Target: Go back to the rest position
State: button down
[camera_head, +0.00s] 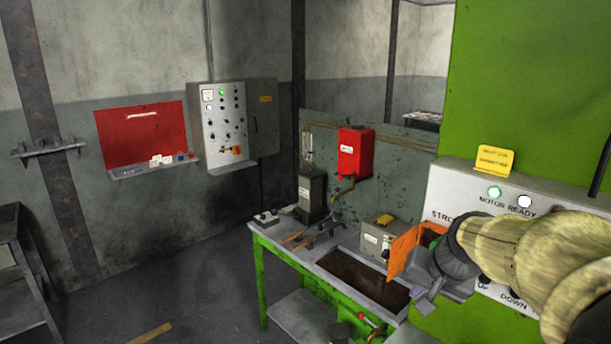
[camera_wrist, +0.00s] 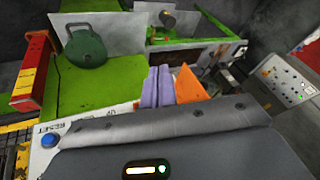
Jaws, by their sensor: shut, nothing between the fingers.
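My gripper (camera_head: 424,303) is at the lower right of the head view, in front of the white press control panel (camera_head: 458,197). My yellowish arm comes in from the right edge and hides part of the panel's labels and buttons. In the wrist view, the gripper's two purple fingers (camera_wrist: 159,88) are together with nothing between them. An orange plate (camera_head: 403,251) stands just behind and left of my wrist in the head view. It also shows right beside the fingers in the wrist view (camera_wrist: 190,87); I cannot tell whether they touch.
A green-legged workbench (camera_head: 262,240) stands left of the gripper, with a dark tray (camera_head: 352,280) and a grey box (camera_head: 376,240). The green press body (camera_head: 530,90) rises at right. The floor (camera_head: 190,285) left of the bench is mostly clear.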

jog(key=s+a+f+n+g, duration=0.1)
jog(key=s+a+f+n, duration=0.2)
jog(key=f, duration=0.4)
jog(key=s+a+f+n+g, duration=0.2)
jog(key=s+a+f, duration=0.3)
jog(key=s+f, duration=0.3)
jog(key=shift+s+a+f+n+h, duration=0.15)
jog(key=shift+a+f+n+h, duration=0.15)
jog(key=shift+n+h, duration=0.1)
